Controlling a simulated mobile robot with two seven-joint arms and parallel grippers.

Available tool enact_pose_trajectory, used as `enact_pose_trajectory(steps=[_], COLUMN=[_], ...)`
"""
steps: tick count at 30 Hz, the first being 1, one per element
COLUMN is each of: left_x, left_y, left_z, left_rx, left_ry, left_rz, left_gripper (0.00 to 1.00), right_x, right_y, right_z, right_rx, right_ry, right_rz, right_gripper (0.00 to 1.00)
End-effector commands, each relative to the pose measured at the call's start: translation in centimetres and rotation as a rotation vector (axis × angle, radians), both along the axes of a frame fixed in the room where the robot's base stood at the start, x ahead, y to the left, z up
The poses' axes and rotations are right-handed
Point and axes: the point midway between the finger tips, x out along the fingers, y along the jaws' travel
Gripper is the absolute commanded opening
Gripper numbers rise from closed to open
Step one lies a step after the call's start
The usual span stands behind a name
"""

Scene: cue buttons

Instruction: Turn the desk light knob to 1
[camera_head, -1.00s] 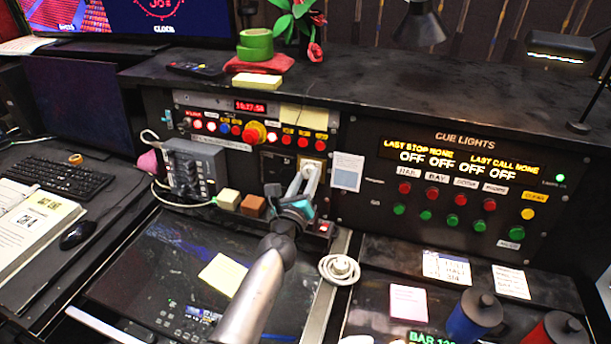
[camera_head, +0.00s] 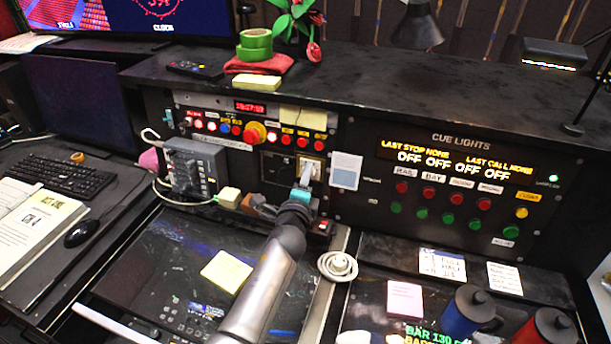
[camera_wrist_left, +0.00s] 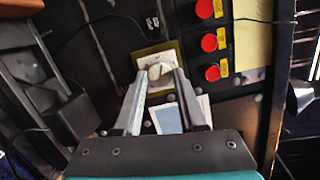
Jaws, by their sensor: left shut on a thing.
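The desk light knob (camera_wrist_left: 159,70) is a small pale knob on a light plate with a brass-coloured frame. In the head view its plate (camera_head: 318,162) is on the upright black panel, below the row of red buttons. My left gripper (camera_head: 309,174) reaches up to it from below. In the left wrist view the two fingers of my left gripper (camera_wrist_left: 160,78) are shut on the knob, one on each side. The fingers hide part of the knob, and I cannot read its setting. My right gripper is not in view.
The red buttons (camera_wrist_left: 209,42) sit close beside the plate. A white card (camera_head: 346,171) is just right of it. A grey switch box (camera_head: 188,168) with cables stands at the left. The cue lights panel (camera_head: 450,190) is at the right. A coiled white cord (camera_head: 337,266) lies below.

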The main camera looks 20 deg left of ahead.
Motion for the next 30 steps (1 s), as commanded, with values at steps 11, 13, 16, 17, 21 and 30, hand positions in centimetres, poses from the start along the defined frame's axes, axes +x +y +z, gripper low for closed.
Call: enact_pose_trajectory(steps=[11, 13, 16, 17, 21, 30], left_x=[-0.04, -0.04, -0.03, -0.03, -0.03, -0.03], left_y=[0.01, 0.02, 0.03, 0.03, 0.03, 0.03], left_z=[-0.03, -0.04, -0.04, -0.05, -0.06, -0.07], left_rx=[-0.186, -0.201, -0.216, -0.219, -0.226, -0.224], left_ry=[0.009, 0.009, 0.01, 0.01, 0.01, 0.011], left_rz=[0.029, 0.032, 0.034, 0.034, 0.035, 0.035], left_gripper=[0.0, 0.0, 0.0, 0.0, 0.0, 0.43], right_x=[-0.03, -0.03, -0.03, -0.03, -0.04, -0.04], right_y=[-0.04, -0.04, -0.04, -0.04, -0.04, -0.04], right_z=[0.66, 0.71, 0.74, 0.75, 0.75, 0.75], right_rx=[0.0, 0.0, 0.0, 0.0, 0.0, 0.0], right_ry=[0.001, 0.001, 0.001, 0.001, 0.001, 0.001], right_rz=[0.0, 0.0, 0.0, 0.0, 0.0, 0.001], right_gripper=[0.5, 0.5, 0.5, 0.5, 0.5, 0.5])
